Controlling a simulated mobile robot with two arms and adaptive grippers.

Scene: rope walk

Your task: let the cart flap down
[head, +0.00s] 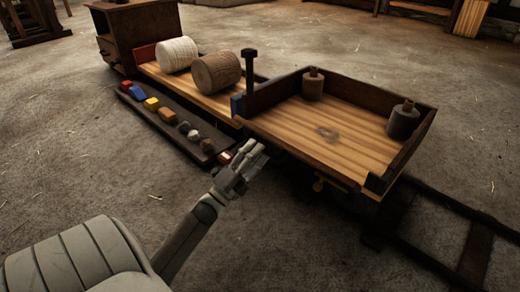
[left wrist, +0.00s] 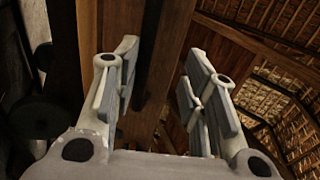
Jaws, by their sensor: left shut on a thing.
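The cart (head: 330,125) has a bare plank bed with dark raised walls at the back and both ends. Its near long side has no wall standing above the bed. A dark board, which I take for the cart flap (left wrist: 152,65), shows between my fingers in the left wrist view. My left gripper (head: 254,155) is at the near side of the cart, toward its left end and just below the bed edge. It is shut on that board; the fingers stand apart on either side of it. How the flap hangs is largely hidden. My right gripper is not in view.
Two dark bollard-like weights (head: 403,120) stand on the cart bed. A wagon with two rope rolls (head: 215,72) adjoins it at the left. A low dark board (head: 160,115) with several small blocks and stones lies near my arm. Rails (head: 475,250) run at the lower right.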

